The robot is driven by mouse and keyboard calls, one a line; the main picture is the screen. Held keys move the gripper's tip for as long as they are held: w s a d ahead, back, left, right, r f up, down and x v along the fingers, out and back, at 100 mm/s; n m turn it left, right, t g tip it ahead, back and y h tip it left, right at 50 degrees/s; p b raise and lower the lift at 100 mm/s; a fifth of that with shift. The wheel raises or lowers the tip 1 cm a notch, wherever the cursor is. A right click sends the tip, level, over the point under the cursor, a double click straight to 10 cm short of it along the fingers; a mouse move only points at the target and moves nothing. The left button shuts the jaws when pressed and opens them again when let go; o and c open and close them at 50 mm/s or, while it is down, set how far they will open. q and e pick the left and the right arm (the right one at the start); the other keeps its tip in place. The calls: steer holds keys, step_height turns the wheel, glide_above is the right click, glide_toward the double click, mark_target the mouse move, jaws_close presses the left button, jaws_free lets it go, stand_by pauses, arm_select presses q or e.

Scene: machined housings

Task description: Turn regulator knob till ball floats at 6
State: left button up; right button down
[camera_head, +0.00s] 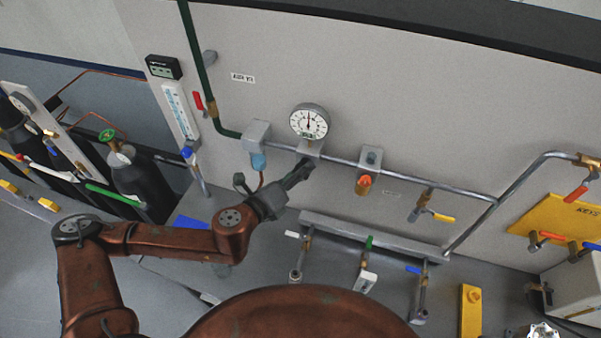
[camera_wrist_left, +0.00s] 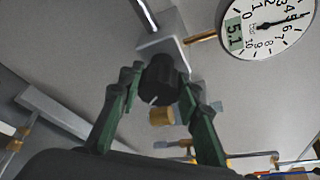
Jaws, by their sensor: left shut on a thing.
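The black regulator knob (camera_wrist_left: 163,84) with a pale index mark sits between the green fingers of my left gripper (camera_wrist_left: 160,90) in the left wrist view. The gripper is shut on it. In the head view my left gripper (camera_head: 302,172) reaches the wall pipe just below the round dial gauge (camera_head: 309,122) and hides the knob. That gauge (camera_wrist_left: 266,26) also shows in the left wrist view; its needle points near 5 and its small display appears to read 5.1. A tube flowmeter with a white scale (camera_head: 181,112) stands at upper left; its ball is too small to make out.
A blue-bowled filter (camera_head: 258,160) hangs close left of my gripper, and an orange-knobbed fitting (camera_head: 363,184) is to its right. The grey pipe (camera_head: 410,176) runs along the wall. Several valves stand below, and gas cylinders (camera_head: 142,182) are at left.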

mark_target(299, 167)
stand_by(0.4)
arm_select(q)
steer(key=o, duration=1.2)
step_height(299, 167, up, 10)
steer(key=shift+s+d+f, duration=0.1)
steer(key=shift+d+f, duration=0.05)
steer(key=shift+a, duration=0.25)
steer(key=shift+d, duration=0.1)
